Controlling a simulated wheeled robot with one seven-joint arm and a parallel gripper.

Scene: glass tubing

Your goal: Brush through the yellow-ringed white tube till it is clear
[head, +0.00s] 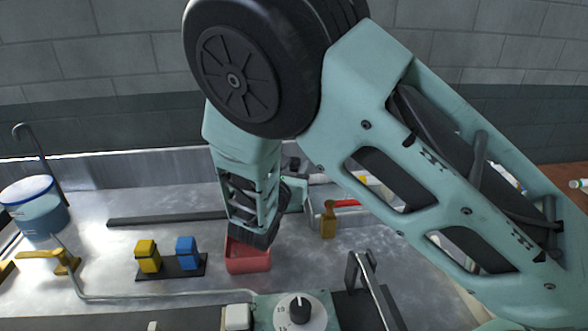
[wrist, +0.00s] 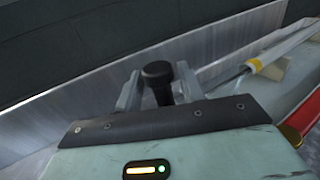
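The white tube (wrist: 285,48) with a yellow ring (wrist: 254,66) lies at the upper right of the wrist view, propped on a pale block. In the head view only a bit of yellow ring (head: 362,180) shows beside my arm, which hides most of the tube. My gripper (wrist: 160,90) has its two grey fingers on either side of an upright black knob-ended handle (wrist: 158,72) and looks shut on it. The handle's lower part is hidden behind the gripper body, so no bristles show. The gripper is to the left of the tube, apart from it.
A red bin (head: 248,262) stands below my arm. Yellow (head: 147,256) and blue (head: 187,252) blocks sit on a dark base to its left. A yellow stand (head: 328,222) is at its right. A blue bucket (head: 40,212) stands far left; a dial unit (head: 300,312) is in front.

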